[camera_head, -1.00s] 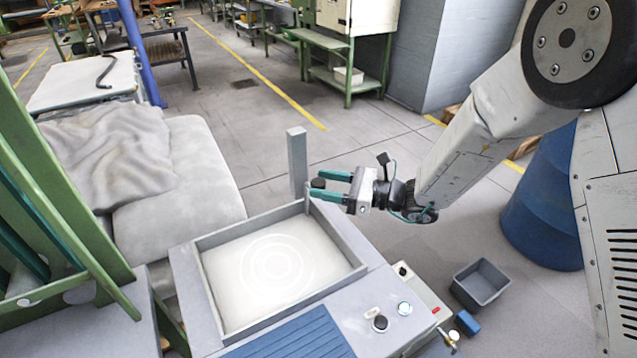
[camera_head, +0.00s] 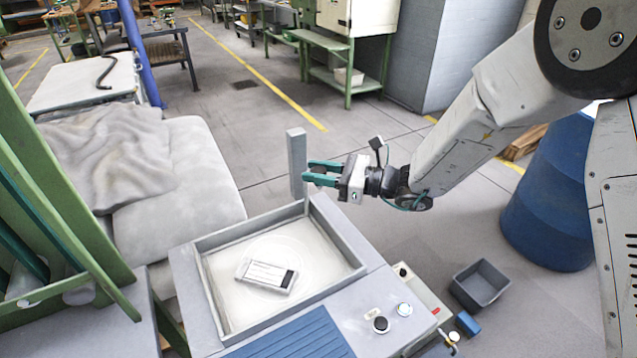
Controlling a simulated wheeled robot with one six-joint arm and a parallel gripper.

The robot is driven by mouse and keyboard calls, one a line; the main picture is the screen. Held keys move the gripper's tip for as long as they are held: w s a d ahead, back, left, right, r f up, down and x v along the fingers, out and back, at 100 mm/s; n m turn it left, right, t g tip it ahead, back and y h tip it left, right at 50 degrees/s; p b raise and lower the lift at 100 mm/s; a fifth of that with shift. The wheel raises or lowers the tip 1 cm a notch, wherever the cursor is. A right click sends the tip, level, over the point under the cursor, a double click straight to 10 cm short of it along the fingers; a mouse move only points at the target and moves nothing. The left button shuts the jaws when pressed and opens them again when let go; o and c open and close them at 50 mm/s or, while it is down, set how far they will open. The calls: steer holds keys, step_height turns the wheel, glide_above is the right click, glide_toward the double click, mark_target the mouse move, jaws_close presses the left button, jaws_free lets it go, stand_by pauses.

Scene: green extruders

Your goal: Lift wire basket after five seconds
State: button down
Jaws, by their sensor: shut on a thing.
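My gripper (camera_head: 316,173), with two green fingers, is beside the grey upright post (camera_head: 297,165) at the back corner of the tank (camera_head: 210,285). It is shut on a small dark knob, now mostly hidden between the fingers. A flat pale block with a black end (camera_head: 267,275) shows in the middle of the tank, over faint rings in the pale liquid. I cannot make out the wire basket's mesh.
The panel right of the tank has a black knob (camera_head: 381,324) and a lit button (camera_head: 404,309). A grey bin (camera_head: 480,284) and a blue drum (camera_head: 548,200) stand on the floor to the right. Green bars (camera_head: 60,220) rise at the left.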

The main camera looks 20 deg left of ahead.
step_height(320, 180, up, 7)
steer(key=shift+r, duration=0.2)
steer(key=shift+w+r, duration=0.1)
steer(key=c, duration=1)
jaws_free()
steer(key=shift+c, duration=0.2)
steer(key=shift+d, duration=0.15)
steer(key=d, duration=0.7)
steer(key=shift+w+d, duration=0.25)
